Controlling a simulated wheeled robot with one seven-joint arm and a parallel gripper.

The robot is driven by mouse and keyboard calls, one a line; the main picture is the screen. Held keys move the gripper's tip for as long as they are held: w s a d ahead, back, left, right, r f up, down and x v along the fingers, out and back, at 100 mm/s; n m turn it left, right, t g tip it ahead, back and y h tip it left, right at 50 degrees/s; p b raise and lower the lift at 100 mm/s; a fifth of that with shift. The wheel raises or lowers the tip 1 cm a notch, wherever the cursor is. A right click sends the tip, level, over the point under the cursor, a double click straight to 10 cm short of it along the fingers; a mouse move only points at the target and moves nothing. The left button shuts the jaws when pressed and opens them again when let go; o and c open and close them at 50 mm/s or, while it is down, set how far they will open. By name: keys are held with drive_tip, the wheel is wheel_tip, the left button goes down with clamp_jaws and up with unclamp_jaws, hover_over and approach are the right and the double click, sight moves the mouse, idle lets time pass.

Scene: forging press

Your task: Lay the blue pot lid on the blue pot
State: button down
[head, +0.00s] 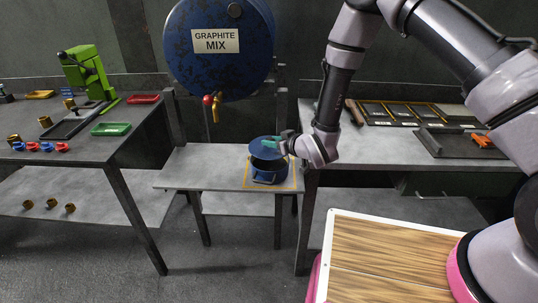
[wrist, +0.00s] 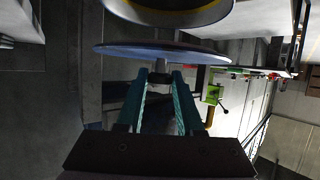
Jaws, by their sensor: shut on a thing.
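The blue pot (head: 268,174) stands upright on the small grey table, inside a yellow outlined square. The blue pot lid (head: 264,148) is over the pot, slightly tilted in the head view. My gripper (head: 288,144) comes in from the right and is shut on the lid's knob. In the wrist view the lid (wrist: 150,50) shows nearly edge-on, with its grey knob between the teal fingers of my gripper (wrist: 161,80). Part of the pot (wrist: 165,14) shows beyond the lid at the top, with a visible gap between them.
A blue graphite drum (head: 220,75) with a tap (head: 214,105) stands behind the small table (head: 205,170). The left bench holds a green press (head: 88,72), trays and small parts. The right bench (head: 370,150) holds racks and a dark tray. The small table's left half is clear.

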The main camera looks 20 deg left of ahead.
sight(272, 150)
drive_tip(key=shift+f, duration=2.3)
drive_tip(key=shift+f, duration=0.15)
drive_tip(key=c, duration=0.5)
unclamp_jaws()
drive_tip(key=shift+f, duration=0.1)
drive_tip(key=shift+c, duration=0.2)
